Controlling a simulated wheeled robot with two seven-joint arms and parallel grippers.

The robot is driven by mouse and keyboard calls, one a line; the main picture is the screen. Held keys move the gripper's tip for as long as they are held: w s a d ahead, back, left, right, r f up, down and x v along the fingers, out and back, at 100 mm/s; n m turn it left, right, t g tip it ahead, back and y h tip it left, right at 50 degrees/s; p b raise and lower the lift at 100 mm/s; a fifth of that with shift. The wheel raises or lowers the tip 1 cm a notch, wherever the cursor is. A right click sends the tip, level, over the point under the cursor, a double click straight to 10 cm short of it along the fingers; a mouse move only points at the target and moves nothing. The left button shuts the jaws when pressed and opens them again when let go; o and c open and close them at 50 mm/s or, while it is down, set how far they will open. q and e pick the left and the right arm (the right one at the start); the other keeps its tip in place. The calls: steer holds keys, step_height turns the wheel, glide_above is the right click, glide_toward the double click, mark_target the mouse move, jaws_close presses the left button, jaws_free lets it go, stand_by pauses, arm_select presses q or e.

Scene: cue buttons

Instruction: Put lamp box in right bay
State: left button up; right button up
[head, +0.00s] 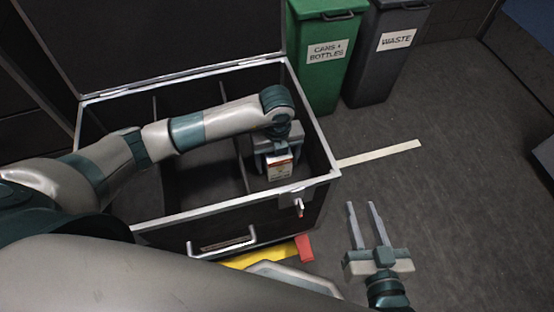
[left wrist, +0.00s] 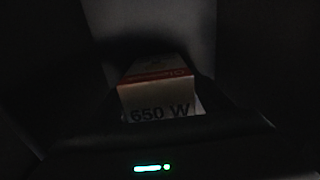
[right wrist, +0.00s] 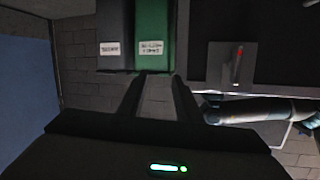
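The lamp box (head: 279,170) is white with a red band and is inside the right bay (head: 258,184) of the open flight case. In the left wrist view the lamp box (left wrist: 156,92) shows "650 W" and sits between my left gripper's fingers. My left gripper (head: 277,158) reaches down into the right bay, around the box. Its fingertips are dark and hidden, so I cannot tell whether they grip the box or whether it touches the floor. My right gripper (head: 366,226) is open and empty, in front of the case's right corner.
The case (head: 233,196) has dividers and a raised lid (head: 150,40). A green bin (head: 325,75) and a grey waste bin (head: 388,60) stand behind it. A pale strip (head: 380,153) lies on clear floor at right. A yellow item (head: 258,257) with a red end lies in front.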

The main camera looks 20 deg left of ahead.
arm_select(q)
steer(key=shift+r, duration=0.1)
step_height(320, 180, up, 11)
steer(key=shift+f+p, duration=0.15)
steer(key=shift+p, duration=0.9)
steer(key=shift+r, duration=0.75)
arm_select(e)
steer(key=s+d+f+g+h, duration=0.1)
steer(key=s+d+f+g, duration=0.1)
steer(key=s+f+g, duration=0.2)
steer(key=shift+d+f+g, duration=0.25)
steer(key=shift+f+g, duration=0.05)
steer(key=shift+f, duration=0.95)
arm_select(q)
steer(key=shift+c, duration=0.6)
arm_select(e)
steer(key=shift+w, duration=0.1)
